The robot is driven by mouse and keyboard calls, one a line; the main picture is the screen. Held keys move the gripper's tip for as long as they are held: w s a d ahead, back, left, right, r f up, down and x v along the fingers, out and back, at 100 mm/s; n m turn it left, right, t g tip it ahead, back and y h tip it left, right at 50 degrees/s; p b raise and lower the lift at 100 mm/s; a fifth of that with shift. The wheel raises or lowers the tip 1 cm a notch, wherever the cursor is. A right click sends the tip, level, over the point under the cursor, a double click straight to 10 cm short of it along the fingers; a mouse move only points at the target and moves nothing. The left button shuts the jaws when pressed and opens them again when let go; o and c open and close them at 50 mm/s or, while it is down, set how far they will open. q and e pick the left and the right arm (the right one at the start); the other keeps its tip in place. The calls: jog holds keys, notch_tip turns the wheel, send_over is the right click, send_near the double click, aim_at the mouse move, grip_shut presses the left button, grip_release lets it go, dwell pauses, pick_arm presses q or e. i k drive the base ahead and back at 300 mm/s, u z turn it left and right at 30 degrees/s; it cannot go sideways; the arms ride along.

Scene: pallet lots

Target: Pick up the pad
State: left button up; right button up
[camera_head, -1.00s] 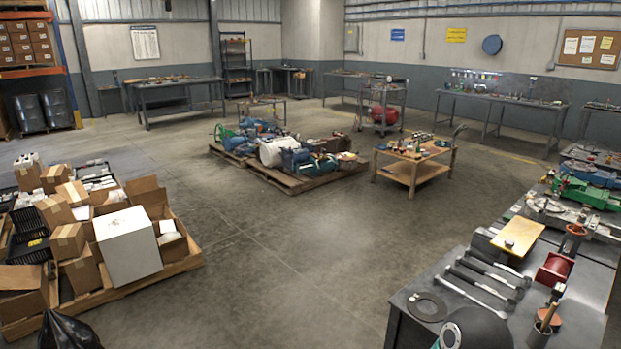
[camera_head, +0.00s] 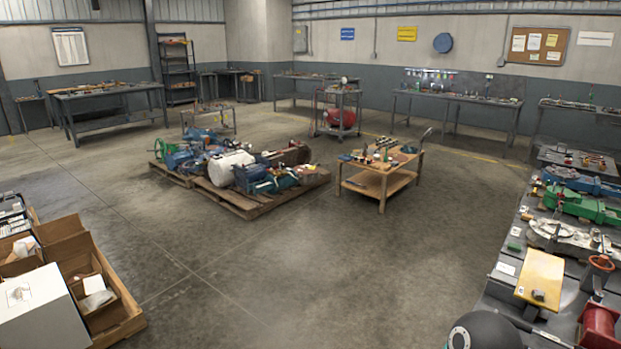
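I cannot pick out a pad for certain in this view. A flat yellow board (camera_head: 541,278) lies on the dark workbench at the right, with a small dark object on its lower end. Neither of my grippers shows. Only a dark rounded part of my arm shows at the bottom edge, right of centre.
A pallet with cartons (camera_head: 130,324) stands at the lower left. A pallet of machine parts (camera_head: 246,206) and a small wooden table (camera_head: 377,187) stand mid-floor. The workbench (camera_head: 504,294) fills the right edge. Floor between is clear.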

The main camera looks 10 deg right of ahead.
aim_at(515, 247)
jog(key=z, duration=0.15)
jog(key=i, duration=1.7)
jog(key=z, duration=0.5)
jog(key=i, duration=1.65)
jog(key=z, duration=0.85)
jog(key=i, duration=1.35)
jog(key=z, duration=1.1)
jog(key=i, duration=1.15)
jog(key=z, duration=0.45)
jog(key=k, duration=0.9)
jog(key=z, duration=0.2)
jog(key=i, duration=0.9)
jog(key=u, duration=0.1)
